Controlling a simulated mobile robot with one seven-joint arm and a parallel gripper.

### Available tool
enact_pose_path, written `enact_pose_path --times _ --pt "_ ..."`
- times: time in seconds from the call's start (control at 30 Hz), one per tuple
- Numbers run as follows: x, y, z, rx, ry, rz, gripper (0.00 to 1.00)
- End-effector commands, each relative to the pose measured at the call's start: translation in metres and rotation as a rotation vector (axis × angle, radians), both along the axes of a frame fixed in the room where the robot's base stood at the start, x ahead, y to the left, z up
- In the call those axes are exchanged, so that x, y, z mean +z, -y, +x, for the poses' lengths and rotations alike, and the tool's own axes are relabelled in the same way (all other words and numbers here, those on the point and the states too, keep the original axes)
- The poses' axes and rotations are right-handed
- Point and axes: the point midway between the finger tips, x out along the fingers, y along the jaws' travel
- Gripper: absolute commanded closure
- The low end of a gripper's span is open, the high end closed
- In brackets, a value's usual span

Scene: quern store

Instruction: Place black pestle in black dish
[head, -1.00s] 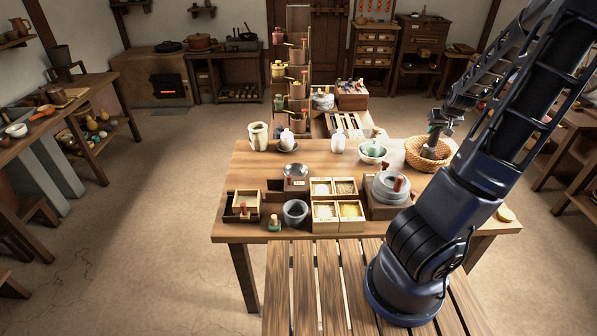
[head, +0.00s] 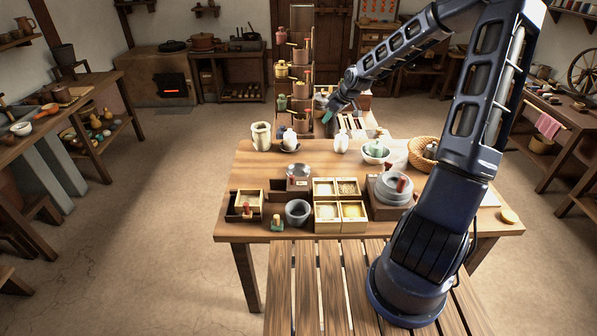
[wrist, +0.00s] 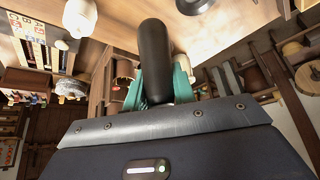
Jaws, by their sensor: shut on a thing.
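The black pestle (wrist: 153,60) is a smooth, round-ended dark rod in the wrist view. My gripper (head: 328,116) is shut on it, with teal fingers on both sides of its lower part. In the head view the gripper is raised near the table's back edge, and the pestle is too small or hidden to make out. A small dark dish (head: 290,150) sits at the back left of the table, close by a small white jar; its inside is hard to see. A dark round thing (wrist: 195,4) is cut off at the wrist view's top edge.
The table (head: 262,165) holds a cream jar (head: 261,136), a white jar (head: 341,144), a grey mortar (head: 297,211), spice boxes (head: 340,205), a stone quern (head: 393,188) and a wicker basket (head: 422,154). A tall rack stands behind. The table's left middle is clear.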

Motion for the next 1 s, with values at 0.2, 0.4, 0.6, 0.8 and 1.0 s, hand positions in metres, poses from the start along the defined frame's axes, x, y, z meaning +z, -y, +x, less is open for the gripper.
enact_pose_path --times 0.2,0.4,0.6,0.8,1.0 --pt "0.004 -0.083 -0.017 0.180 -0.001 0.002 0.97" --pt "0.007 -0.123 -0.029 0.272 0.001 0.000 0.97" --pt "-0.003 -0.134 -0.034 0.298 -0.002 0.000 0.97" --pt "-0.044 -0.135 -0.035 0.300 -0.004 0.000 0.97" --pt "-0.087 -0.134 -0.034 0.298 -0.004 0.000 0.97"
